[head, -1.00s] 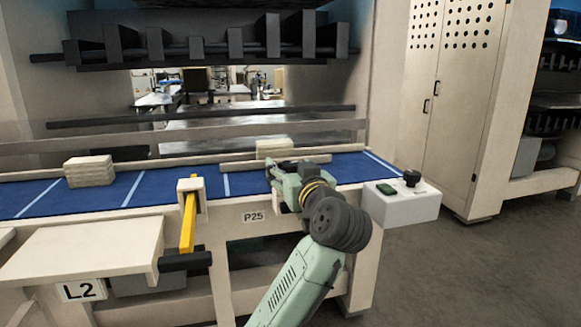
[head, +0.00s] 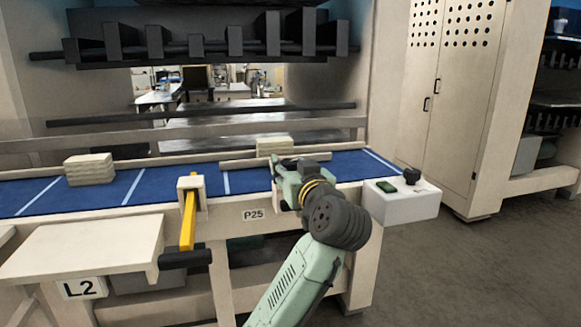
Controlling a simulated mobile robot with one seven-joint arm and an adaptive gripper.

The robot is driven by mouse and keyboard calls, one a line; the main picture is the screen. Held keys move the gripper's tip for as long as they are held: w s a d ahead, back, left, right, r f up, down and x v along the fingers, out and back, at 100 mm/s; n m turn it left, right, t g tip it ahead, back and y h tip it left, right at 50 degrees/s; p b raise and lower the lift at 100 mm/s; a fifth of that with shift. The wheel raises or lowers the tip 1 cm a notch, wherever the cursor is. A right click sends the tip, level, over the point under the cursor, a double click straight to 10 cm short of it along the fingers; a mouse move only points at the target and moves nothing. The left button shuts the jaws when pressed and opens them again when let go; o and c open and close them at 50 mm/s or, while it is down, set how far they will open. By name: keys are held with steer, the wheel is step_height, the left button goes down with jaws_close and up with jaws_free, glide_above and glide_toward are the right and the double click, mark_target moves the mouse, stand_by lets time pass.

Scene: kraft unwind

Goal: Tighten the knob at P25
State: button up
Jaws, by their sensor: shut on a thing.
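The P25 label (head: 255,215) is on the cream front rail below the blue belt. My gripper (head: 284,168) is above the belt's front part, right of and above this label, near the right end of a cream guide bar (head: 236,166). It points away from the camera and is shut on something. My own wrist and gripper body cover the fingertips and what is held. No knob shows separately at P25, so the knob there appears to be hidden behind my gripper.
A white control box (head: 402,203) with a black knob (head: 412,175) and green button stands right of my wrist. A yellow lever (head: 188,222) with a black handle is to the left. Floor at right is clear.

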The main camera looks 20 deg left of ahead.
steer(key=m+t+h, duration=0.1)
steer(key=m+h, duration=0.1)
steer(key=h, duration=0.1)
steer(key=shift+s+a+t, duration=0.1)
steer(key=shift+t, duration=0.3)
steer(key=shift+a+r+m+t+h+p, duration=0.15)
steer(key=shift+m+t+h, duration=0.25)
steer(key=shift+m+h, duration=0.8)
steer(key=shift+f+m+t+h+p, duration=0.15)
steer(key=shift+m+t+h, duration=0.45)
steer(key=shift+h, duration=1)
steer(key=shift+r+m, duration=0.15)
steer(key=shift+m, duration=0.25)
steer(key=o, duration=1.1)
steer(key=shift+o, duration=0.2)
steer(key=s+d, duration=0.1)
steer(key=s, duration=1.1)
steer(key=shift+d, duration=0.15)
